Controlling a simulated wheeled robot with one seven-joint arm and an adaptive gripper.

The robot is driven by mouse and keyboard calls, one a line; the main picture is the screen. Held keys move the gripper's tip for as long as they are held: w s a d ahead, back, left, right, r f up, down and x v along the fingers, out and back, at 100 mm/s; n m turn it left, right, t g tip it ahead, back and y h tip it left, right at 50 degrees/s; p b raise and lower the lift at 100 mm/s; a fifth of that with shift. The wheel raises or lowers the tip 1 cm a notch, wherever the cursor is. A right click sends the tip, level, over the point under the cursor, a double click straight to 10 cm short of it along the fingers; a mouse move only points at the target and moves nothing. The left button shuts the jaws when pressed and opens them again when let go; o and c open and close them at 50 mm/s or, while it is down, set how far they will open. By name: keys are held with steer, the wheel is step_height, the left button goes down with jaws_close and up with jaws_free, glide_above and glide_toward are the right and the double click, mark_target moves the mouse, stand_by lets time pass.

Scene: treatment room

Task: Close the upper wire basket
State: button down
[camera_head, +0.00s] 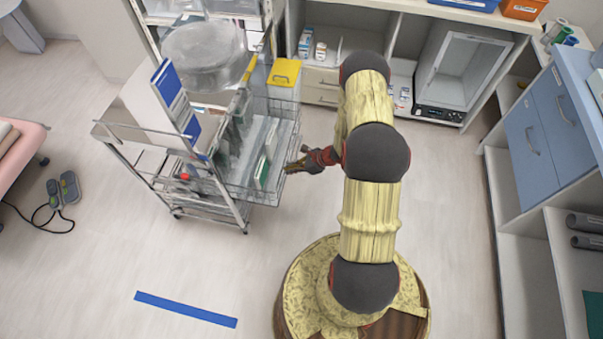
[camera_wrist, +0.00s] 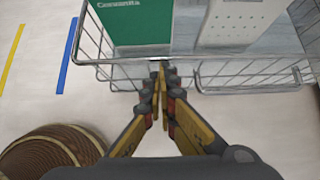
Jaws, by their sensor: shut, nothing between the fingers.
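The upper wire basket (camera_head: 237,186) is on the metal cart and sticks out from its right side, toward my arm. It holds upright boxes and folders. In the wrist view its front wire rim (camera_wrist: 215,60) runs across the picture, with a green box and a white box behind it. My gripper (camera_head: 290,167) is at the basket's outer edge. In the wrist view the gripper (camera_wrist: 159,68) has its fingertips together at the rim, with nothing between them. I cannot tell whether they touch the wire.
A lower basket (camera_wrist: 125,78) shows beneath the upper one. The cart (camera_head: 155,187) stands left of my arm, with a yellow-lidded container (camera_head: 284,72) at its back. Cabinets with a glass-door unit (camera_head: 462,68) line the back. The floor in front is clear.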

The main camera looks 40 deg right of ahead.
steer(key=w+a+b, duration=0.4)
steer(key=w+a, duration=0.8)
steer(key=w, duration=0.3)
steer(key=shift+a, duration=0.4)
steer(key=shift+w, duration=0.1)
